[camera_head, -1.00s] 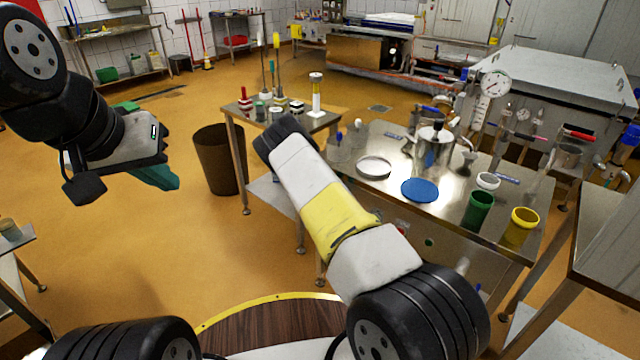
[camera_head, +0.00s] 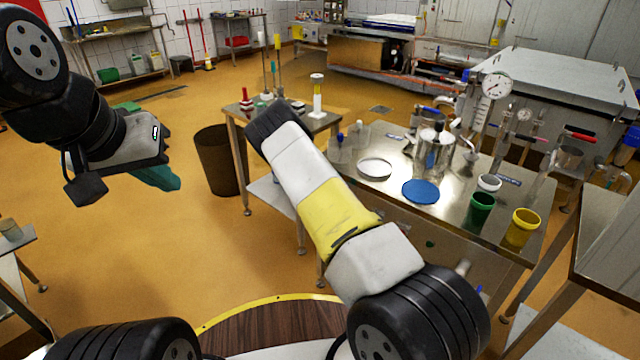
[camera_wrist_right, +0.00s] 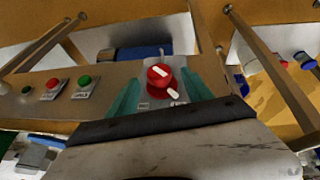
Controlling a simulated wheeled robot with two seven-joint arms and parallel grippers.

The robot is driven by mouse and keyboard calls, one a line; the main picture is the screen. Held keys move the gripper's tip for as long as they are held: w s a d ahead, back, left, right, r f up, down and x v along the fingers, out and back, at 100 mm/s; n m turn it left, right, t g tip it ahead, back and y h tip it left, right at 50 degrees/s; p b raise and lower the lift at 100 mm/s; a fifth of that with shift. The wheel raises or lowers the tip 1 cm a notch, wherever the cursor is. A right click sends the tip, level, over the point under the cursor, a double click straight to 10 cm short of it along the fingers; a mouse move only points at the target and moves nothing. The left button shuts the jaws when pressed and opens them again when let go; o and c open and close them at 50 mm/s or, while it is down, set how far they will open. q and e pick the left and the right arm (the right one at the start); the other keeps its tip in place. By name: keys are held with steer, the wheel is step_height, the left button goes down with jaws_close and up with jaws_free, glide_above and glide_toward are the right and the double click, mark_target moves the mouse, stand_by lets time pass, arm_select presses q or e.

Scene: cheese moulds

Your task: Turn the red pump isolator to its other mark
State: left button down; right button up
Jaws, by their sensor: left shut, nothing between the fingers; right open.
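The red pump isolator (camera_wrist_right: 160,75) is a round red knob with a white bar on top and a white pointer directed down and right, in the right wrist view. It sits on a metal panel, with small labels below it. My right gripper (camera_wrist_right: 159,80) is open, its teal fingers on either side of the knob; I cannot tell whether they touch it. In the head view the right gripper is hidden, with my arm in front of the table. My left gripper (camera_head: 160,178) is shut and empty, over open floor at the left.
On the same panel are a red button (camera_wrist_right: 53,84) and a green button (camera_wrist_right: 84,81). The steel table (camera_head: 365,198) holds a metal pot (camera_head: 433,155), a blue disc (camera_head: 420,191), a green cup (camera_head: 481,208) and a yellow cup (camera_head: 520,228). A brown bin (camera_head: 218,160) stands left.

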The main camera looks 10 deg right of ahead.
steer(key=shift+v, duration=1.65)
steer(key=s+r+n+y, duration=0.1)
steer(key=s+r+y, duration=0.1)
steer(key=s+r, duration=0.5)
steer(key=s+r+t+y, duration=0.1)
steer(key=s+r+y, duration=0.15)
steer(key=r, duration=0.85)
steer(key=s+r+n+y, duration=0.1)
steer(key=s+r, duration=0.5)
steer(key=r, duration=0.3)
steer(key=s+a+r+n+t+y, duration=0.2)
steer(key=s+a+r+n, duration=0.15)
steer(key=s+r, duration=0.75)
steer(key=s+a+n+t, duration=0.1)
steer(key=s+n, duration=0.3)
steer(key=s, duration=1.3)
steer(key=shift+s+a+t+h, duration=0.2)
steer(key=shift+a+t+h, duration=0.15)
steer(key=shift+a+t, duration=0.05)
